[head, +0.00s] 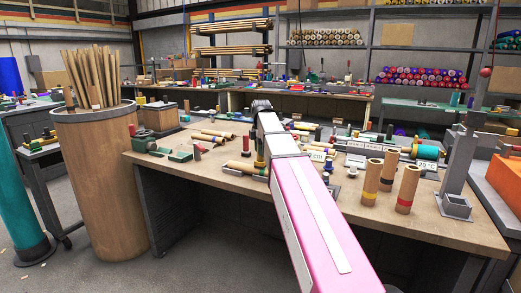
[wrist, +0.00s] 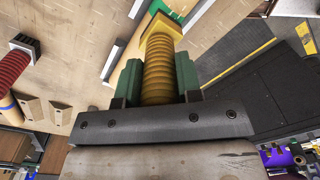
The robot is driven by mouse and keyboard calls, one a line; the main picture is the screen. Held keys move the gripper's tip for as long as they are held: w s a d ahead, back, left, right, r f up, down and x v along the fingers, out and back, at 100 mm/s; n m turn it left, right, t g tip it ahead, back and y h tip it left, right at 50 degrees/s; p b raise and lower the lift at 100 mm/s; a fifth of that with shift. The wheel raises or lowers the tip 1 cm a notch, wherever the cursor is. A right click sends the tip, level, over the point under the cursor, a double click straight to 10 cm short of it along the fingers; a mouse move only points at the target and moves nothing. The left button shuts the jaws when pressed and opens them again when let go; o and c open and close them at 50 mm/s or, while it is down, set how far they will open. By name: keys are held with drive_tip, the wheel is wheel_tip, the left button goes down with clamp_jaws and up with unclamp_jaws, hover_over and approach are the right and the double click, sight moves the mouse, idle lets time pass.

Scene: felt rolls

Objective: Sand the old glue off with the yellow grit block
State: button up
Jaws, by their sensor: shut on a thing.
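In the wrist view my gripper (wrist: 158,78) has its two green-padded fingers closed on the ribbed yellow handle of the grit block (wrist: 160,62). The block's yellow head (wrist: 164,27) shows beyond the fingertips, over the pale wooden bench top (wrist: 85,30). I cannot tell whether the head touches anything. In the head view my pink arm reaches over the workbench (head: 225,178) and mostly hides the gripper. I cannot make out the old glue in either view.
A red ribbed handle (wrist: 14,68) lies left of my gripper in the wrist view. Banded cardboard tubes (head: 407,190) stand right of my arm, near a grey metal post (head: 458,160). A tall drum of sticks (head: 98,180) stands left of the bench. Some front bench top is clear.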

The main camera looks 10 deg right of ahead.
drive_tip(key=shift+d, duration=0.1)
drive_tip(key=shift+s+d+r, duration=0.1)
drive_tip(key=shift+s+d, duration=1)
drive_tip(key=shift+d, duration=0.3)
drive_tip(key=shift+w+a, duration=0.1)
drive_tip(key=shift+w, duration=0.05)
drive_tip(key=shift+w+a, duration=0.5)
drive_tip(key=shift+a, duration=0.2)
drive_tip(key=shift+w+a, duration=0.5)
drive_tip(key=shift+a, duration=0.2)
drive_tip(key=shift+s+d, duration=0.6)
drive_tip(key=shift+d, duration=0.15)
drive_tip(key=shift+s+d, duration=0.55)
drive_tip(key=shift+d, duration=0.2)
drive_tip(key=shift+w, duration=0.1)
drive_tip(key=shift+w+a, duration=0.55)
drive_tip(key=shift+a, duration=0.2)
drive_tip(key=shift+w+a, duration=0.5)
drive_tip(key=shift+a, duration=0.25)
